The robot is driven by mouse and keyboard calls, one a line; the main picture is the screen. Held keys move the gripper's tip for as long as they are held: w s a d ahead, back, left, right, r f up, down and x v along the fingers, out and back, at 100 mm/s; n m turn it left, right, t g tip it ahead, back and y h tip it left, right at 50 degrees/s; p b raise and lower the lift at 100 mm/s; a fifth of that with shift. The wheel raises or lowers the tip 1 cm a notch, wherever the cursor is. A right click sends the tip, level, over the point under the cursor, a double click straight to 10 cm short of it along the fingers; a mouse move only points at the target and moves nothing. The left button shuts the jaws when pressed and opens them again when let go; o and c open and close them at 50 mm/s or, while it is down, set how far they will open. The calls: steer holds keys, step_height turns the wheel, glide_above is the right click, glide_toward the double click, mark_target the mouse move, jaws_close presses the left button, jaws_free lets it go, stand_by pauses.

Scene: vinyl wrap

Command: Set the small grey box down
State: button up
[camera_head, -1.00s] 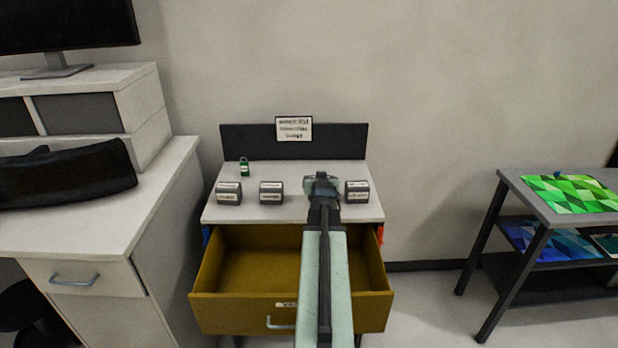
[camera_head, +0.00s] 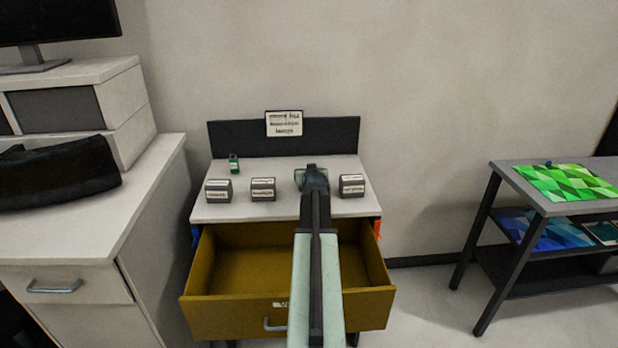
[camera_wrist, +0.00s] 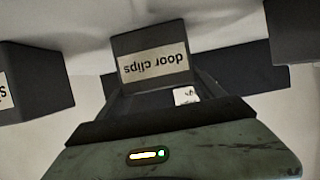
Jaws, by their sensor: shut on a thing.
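The small grey box (camera_wrist: 152,66), with a white label reading "door clips" upside down, sits between the fingers of my gripper (camera_head: 312,176) in the wrist view. My gripper is shut on it. In the head view my gripper is over the white top of the drawer cabinet (camera_head: 288,208), in the gap between two grey boxes. The held box is mostly hidden there behind my gripper. Whether its underside touches the top cannot be told.
Labelled grey boxes stand left (camera_head: 218,191), mid-left (camera_head: 262,189) and right (camera_head: 352,186) of my gripper. A green padlock (camera_head: 234,164) is behind them. A dark back panel (camera_head: 235,138) carries a sign (camera_head: 284,124). The ochre drawer (camera_head: 230,312) below hangs open and empty.

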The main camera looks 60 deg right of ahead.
steer(key=o, duration=1.5)
steer(key=shift+a, duration=0.1)
steer(key=shift+o, duration=0.2)
steer(key=shift+r, duration=0.2)
steer(key=p+v, duration=0.4)
steer(key=v, duration=0.8)
steer(key=shift+p, duration=0.3)
